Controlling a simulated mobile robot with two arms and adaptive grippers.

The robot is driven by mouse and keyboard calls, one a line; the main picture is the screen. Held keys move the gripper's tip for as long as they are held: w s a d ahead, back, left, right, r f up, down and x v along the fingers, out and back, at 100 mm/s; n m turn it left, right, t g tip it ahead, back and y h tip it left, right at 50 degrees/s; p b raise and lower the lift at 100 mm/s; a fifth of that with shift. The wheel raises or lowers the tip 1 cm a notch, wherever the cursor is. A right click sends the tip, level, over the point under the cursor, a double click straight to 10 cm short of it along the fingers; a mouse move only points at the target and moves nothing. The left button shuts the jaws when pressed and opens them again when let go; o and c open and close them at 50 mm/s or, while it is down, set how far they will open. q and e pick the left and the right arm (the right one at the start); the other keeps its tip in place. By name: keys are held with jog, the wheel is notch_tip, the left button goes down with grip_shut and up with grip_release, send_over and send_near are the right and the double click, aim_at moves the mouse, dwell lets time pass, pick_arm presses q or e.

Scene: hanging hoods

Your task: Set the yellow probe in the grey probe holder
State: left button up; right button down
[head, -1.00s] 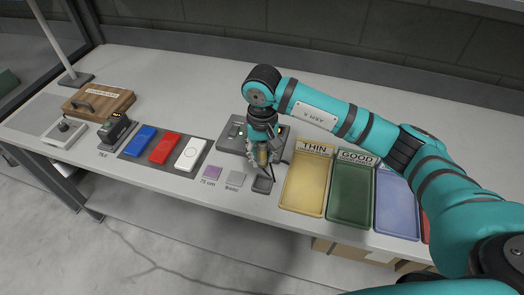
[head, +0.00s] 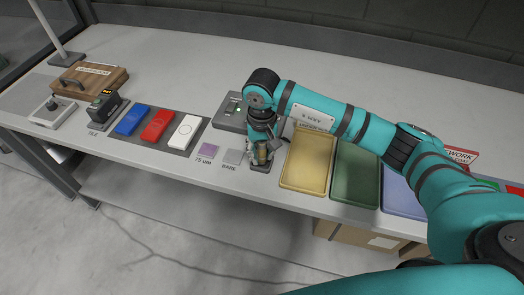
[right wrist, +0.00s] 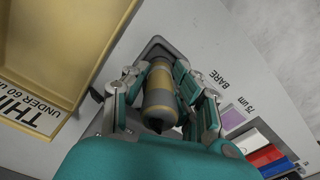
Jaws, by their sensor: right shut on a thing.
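My right gripper (head: 262,157) is over the front part of the bench, pointing down. It is shut on the yellow probe (head: 263,152), a yellow and grey cylinder, which also shows between the fingers in the right wrist view (right wrist: 159,92). The grey probe holder (head: 260,169) is directly under the gripper and mostly hidden by it in the head view. In the right wrist view, the rim of the holder (right wrist: 155,46) shows around the probe's far end. I cannot tell whether the probe's lower end touches the holder. My left gripper is not in view.
A yellow tray (head: 307,160) stands close to the right of the gripper, with green (head: 355,176) and blue (head: 400,192) trays beyond. A grey gauge box (head: 232,112) is behind. Purple (head: 197,151) and grey (head: 233,157) squares lie to the left, near the bench's front edge.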

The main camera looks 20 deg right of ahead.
jog(key=shift+b, duration=0.4)
jog(key=shift+f+b, duration=0.55)
jog(key=shift+b, duration=0.1)
dwell(0.5)
jog(key=c, duration=1)
grip_release()
jog(key=shift+r, duration=0.3)
notch_tip(320, 180, up, 12)
jog(key=shift+f, duration=0.25)
